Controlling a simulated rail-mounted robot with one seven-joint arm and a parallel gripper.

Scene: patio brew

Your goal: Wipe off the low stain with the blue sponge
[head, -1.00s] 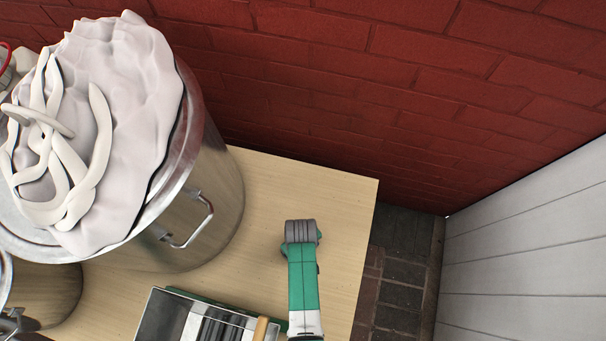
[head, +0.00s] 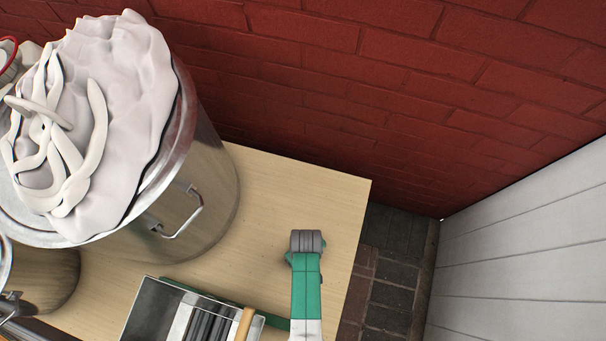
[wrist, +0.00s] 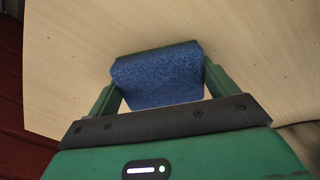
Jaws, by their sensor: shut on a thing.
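The blue sponge (wrist: 155,88) is between the two green fingers of my gripper (wrist: 158,75) in the wrist view. My gripper is shut on it. Pale wood fills most of the view behind the sponge; I cannot tell whether the sponge touches it. In the head view a green and white part of my arm (head: 306,285) is over the right part of the table, and the sponge and fingers cannot be made out there. I can make out no stain in either view.
A large metal pot (head: 215,200) with a pale cloth bundle (head: 120,100) on top stands left on the wooden table (head: 320,190). A metal tray (head: 150,305) with dark bars lies at the front. A red brick wall (head: 400,80) is behind, white siding (head: 530,260) at right.

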